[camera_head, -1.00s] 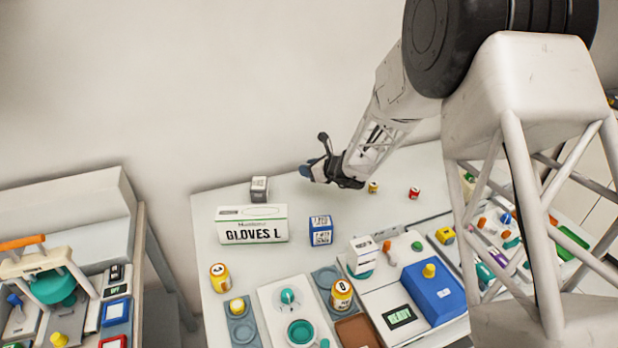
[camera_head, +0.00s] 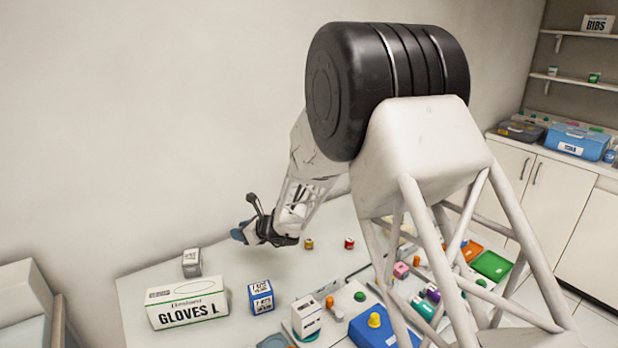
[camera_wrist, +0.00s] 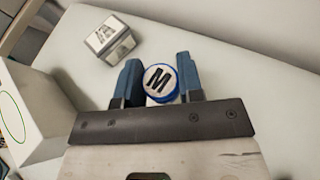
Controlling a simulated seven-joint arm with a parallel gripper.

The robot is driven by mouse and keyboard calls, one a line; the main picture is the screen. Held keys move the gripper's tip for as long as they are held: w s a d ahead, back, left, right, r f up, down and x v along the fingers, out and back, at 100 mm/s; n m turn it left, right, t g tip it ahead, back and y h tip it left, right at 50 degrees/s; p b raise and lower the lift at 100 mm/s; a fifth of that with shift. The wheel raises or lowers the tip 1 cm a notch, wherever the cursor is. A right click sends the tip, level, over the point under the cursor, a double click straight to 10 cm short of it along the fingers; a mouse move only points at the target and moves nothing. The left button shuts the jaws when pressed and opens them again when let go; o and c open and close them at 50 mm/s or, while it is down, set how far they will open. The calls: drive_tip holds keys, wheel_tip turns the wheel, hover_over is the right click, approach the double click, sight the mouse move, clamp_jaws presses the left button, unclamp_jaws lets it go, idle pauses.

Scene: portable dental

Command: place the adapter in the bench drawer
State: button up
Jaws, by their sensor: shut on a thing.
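My gripper (camera_head: 246,232) hangs over the back part of the white bench (camera_head: 150,290), with blue fingers. In the wrist view, my gripper (camera_wrist: 157,66) is shut on a round piece (camera_wrist: 160,80) with a white top marked M and a blue rim. The piece sits between the two fingers; its lower part is hidden. I cannot tell for certain that it is the adapter. In the head view the piece is not clearly visible. No open drawer shows in either view.
On the bench stand a gloves box (camera_head: 187,302), a grey-white box (camera_head: 191,262), a blue-white box (camera_head: 261,297) and small yellow (camera_head: 309,243) and red (camera_head: 349,243) items. Several coloured parts crowd the right. A cabinet (camera_head: 555,200) with closed doors stands beyond.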

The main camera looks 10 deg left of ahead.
drive_tip(key=shift+r, duration=0.1)
drive_tip(key=shift+s+a+r+m+t, duration=0.1)
drive_tip(key=shift+a+r+m+t, duration=0.15)
drive_tip(key=shift+r, duration=0.5)
drive_tip(key=shift+a+r+m+t, duration=0.15)
drive_tip(key=shift+a+r+t, duration=0.15)
drive_tip(key=shift+r, duration=0.45)
drive_tip(key=s+r+m+t+h, duration=0.4)
drive_tip(key=s+r, duration=0.4)
drive_tip(key=r, duration=0.4)
drive_tip(key=shift+s+a+m+t, duration=0.15)
drive_tip(key=shift+s+m+t, duration=0.25)
drive_tip(key=shift+m+t, duration=0.55)
drive_tip(key=shift+s+r, duration=0.1)
idle(0.6)
